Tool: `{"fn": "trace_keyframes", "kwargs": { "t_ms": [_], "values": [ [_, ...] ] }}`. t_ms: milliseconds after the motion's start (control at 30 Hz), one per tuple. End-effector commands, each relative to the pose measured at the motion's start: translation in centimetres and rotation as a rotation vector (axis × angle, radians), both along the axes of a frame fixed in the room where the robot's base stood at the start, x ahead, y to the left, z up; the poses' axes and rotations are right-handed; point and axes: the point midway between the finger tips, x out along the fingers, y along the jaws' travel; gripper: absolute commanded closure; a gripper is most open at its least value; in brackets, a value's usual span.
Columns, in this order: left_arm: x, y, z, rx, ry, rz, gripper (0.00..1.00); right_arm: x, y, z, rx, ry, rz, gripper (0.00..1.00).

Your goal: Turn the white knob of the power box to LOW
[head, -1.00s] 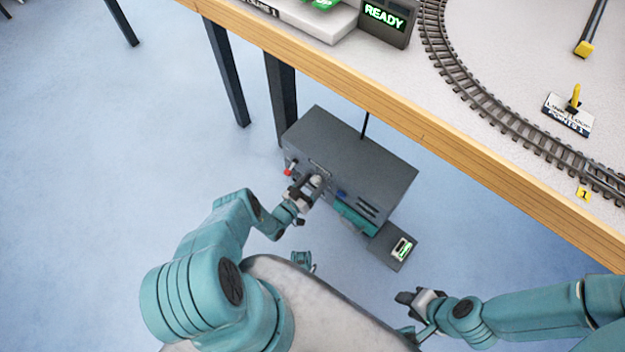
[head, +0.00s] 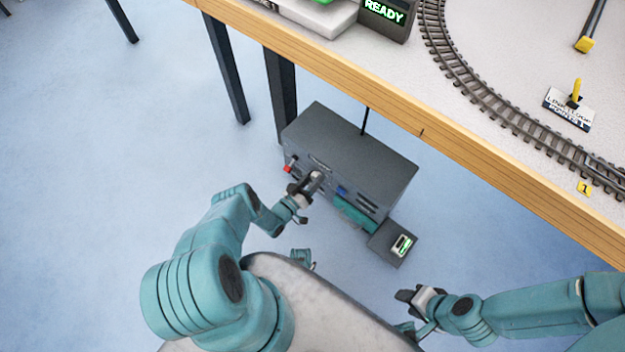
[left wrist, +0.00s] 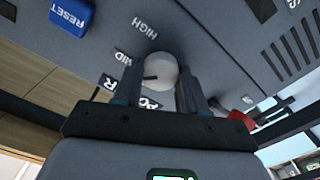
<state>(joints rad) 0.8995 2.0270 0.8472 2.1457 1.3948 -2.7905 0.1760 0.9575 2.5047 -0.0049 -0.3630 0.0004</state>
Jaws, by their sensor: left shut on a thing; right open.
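The grey power box (head: 350,150) stands on the floor under the table edge. Its white knob (left wrist: 161,70) shows in the left wrist view between my left gripper's fingers. The knob's dark pointer line points left in that view, near the MID label (left wrist: 122,57). The HIGH label (left wrist: 151,25) is further up; I cannot read a LOW label. My left gripper (head: 316,180) is shut on the knob at the box's front face; it also shows in the left wrist view (left wrist: 160,84). My right gripper (head: 415,296) is open and empty, away from the box.
The blue RESET button (left wrist: 72,14) and a red control (head: 289,168) sit on the same face as the knob. A small box with a lit green display (head: 402,245) adjoins the power box. The wooden table edge (head: 400,105) overhangs behind. Floor to the left is clear.

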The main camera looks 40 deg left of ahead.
Motion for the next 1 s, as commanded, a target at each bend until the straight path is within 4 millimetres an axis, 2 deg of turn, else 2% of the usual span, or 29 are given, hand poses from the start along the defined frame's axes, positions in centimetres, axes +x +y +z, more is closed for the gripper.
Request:
{"fn": "trace_keyframes", "kwargs": {
  "t_ms": [600,1000],
  "values": [
    [0.0,0.2,-0.2,-0.562,0.042,0.000,0.89,0.0,0.0,-1.7,0.000,0.000,0.000,0.57],
    [0.0,0.2,-0.2,-0.788,0.060,0.001,0.89,0.0,0.0,-2.3,0.000,0.000,0.000,0.57]
  ]
}}
